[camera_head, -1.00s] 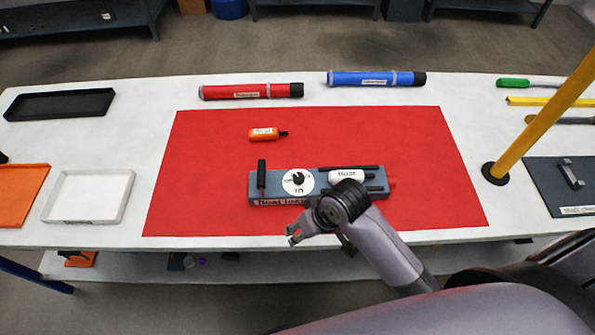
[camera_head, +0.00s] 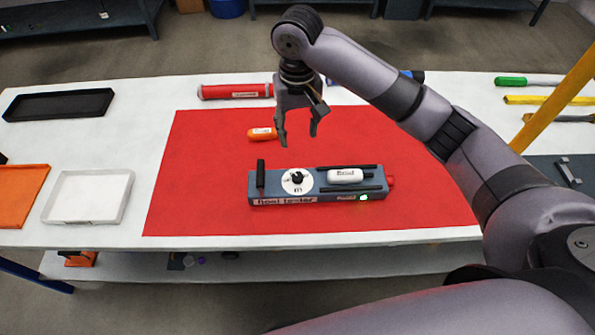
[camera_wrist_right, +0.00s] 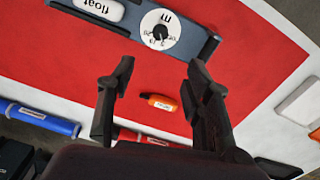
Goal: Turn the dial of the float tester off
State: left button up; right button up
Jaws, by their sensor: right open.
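The float tester (camera_head: 230,187) is a blue-grey block lying on the red mat (camera_head: 200,150). Its dial (camera_head: 298,181) is a white disc with a black knob, left of the white float (camera_head: 345,176). A green light (camera_head: 364,197) glows on its front face. My right gripper (camera_head: 298,140) is open and empty, pointing down above the mat behind the dial. In the right wrist view the dial (camera_wrist_right: 160,29) shows at the top, beyond the open fingers (camera_wrist_right: 160,75), and nothing touches it. My left gripper is not in view.
An orange bottle-like item (camera_head: 260,134) lies on the mat close to my right gripper. A red tube (camera_head: 235,91) lies behind the mat. A blue tube is partly hidden by my right arm; it shows in the wrist view (camera_wrist_right: 38,119). A yellow post (camera_head: 555,98) stands at right.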

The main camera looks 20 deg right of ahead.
aim_at(297, 176)
notch_tip(297, 176, down, 17)
jog(key=shift+r+p, duration=0.1)
jog(key=shift+p, duration=0.95)
jog(key=shift+c, duration=0.6)
grip_shut()
